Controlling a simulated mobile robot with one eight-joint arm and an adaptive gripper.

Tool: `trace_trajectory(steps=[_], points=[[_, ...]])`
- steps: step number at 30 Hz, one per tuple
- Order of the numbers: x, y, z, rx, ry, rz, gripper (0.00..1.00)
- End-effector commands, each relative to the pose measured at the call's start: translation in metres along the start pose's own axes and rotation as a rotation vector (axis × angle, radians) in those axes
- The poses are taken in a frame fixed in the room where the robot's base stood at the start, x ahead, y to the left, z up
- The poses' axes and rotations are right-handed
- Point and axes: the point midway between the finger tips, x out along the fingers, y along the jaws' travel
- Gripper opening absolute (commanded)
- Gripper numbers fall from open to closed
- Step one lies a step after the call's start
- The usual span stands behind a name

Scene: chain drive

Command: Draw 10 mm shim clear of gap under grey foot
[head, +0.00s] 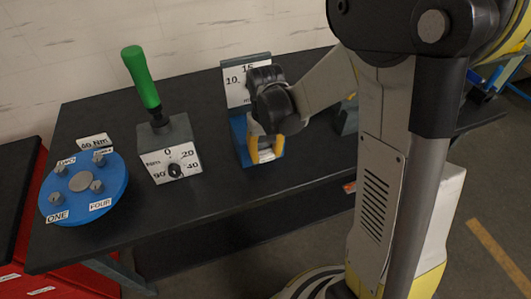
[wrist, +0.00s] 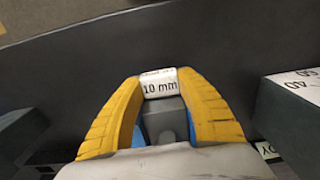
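The 10 mm shim shows its white "10 mm" label (wrist: 159,86) in the wrist view, between the two yellow fingertips. My gripper (wrist: 159,88) appears closed on it, with a finger against each side. It also shows in the head view (head: 266,155), fingers pointing down at the front of the blue stand (head: 240,137). A grey block (wrist: 163,113), perhaps the grey foot, lies between the fingers just below the label in the wrist view, with blue on both sides. My gripper hides the foot and gap in the head view, so I cannot tell how far in the shim sits.
A grey box with a dial (head: 174,163) and green-handled lever (head: 141,78) stands left of the stand. A blue disc (head: 104,190) with several posts is farther left. A white scale board (head: 235,90) rises behind my gripper. The dark bench (head: 228,186) is clear in front.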

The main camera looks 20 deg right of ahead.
Motion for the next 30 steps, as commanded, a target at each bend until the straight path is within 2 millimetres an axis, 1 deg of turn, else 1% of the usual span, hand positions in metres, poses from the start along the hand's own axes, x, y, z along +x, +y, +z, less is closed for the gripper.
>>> trace_trajectory(steps=[8, 30], points=[[0.001, 0.0, 0.005, 0.0, -0.002, 0.0, 0.02], [0.001, 0.0, 0.046, 0.0, -0.003, 0.0, 0.02]])
